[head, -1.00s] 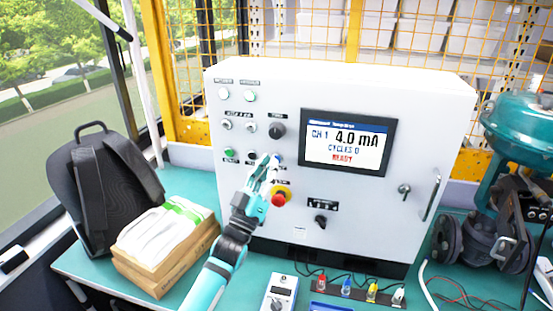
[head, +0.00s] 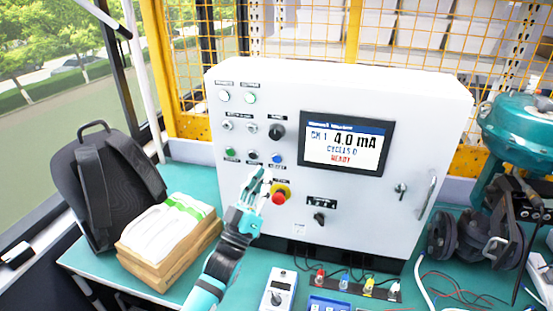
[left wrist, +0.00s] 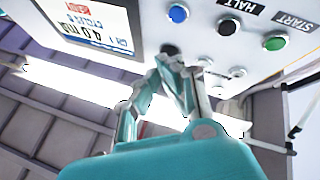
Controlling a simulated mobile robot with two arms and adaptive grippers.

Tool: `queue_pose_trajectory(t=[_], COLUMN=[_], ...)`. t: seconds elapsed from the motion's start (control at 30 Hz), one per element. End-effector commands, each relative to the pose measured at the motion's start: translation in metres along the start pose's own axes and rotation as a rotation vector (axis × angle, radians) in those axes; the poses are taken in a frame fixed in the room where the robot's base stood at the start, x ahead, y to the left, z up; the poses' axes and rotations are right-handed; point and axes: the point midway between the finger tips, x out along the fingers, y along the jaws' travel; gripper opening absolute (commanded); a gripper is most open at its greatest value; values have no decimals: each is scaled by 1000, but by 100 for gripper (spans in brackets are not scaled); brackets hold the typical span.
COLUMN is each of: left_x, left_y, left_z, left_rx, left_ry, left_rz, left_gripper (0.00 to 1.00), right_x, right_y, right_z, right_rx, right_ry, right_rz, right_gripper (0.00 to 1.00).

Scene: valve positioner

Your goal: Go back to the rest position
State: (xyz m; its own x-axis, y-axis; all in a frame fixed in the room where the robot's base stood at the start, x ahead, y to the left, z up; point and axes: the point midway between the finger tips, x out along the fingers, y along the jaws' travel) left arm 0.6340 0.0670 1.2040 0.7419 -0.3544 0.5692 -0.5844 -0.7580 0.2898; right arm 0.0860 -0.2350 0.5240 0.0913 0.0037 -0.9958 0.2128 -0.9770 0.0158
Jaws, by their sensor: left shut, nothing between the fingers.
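My left gripper (head: 254,186) is shut and empty in the head view, in front of the lower left part of the white control cabinet (head: 350,90). It is just left of the red emergency stop knob (head: 279,198) and below the blue button (head: 277,158). In the left wrist view my left gripper (left wrist: 172,62) has its fingertips together, beneath the cabinet face with the blue button (left wrist: 178,13) and green button (left wrist: 275,43). The cabinet screen (head: 346,142) reads CH 1, 4.0 mA, CYCLES 0, READY. My right gripper is not in view.
A handheld meter (head: 281,290) and colored plugs (head: 357,284) lie in front of the cabinet. A teal valve actuator (head: 520,120) stands at right.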

Motion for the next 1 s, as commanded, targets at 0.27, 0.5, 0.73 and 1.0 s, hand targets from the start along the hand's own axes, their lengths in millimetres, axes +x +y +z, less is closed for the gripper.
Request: queue_pose_trajectory(t=[0.27,0.5,0.73,1.0], left_x=[0,-33,-145,-305], left_y=[0,-16,-42,-29], left_z=[0,23,63,64], left_rx=[0,38,131,194], left_ry=[0,-155,-602,-1165], left_rz=[0,-131,-405,-593], left_gripper=[0,0,0,0], right_x=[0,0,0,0], right_y=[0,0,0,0], right_z=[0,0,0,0], right_rx=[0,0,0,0], right_ry=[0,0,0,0], right_rz=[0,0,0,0], right_gripper=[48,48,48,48])
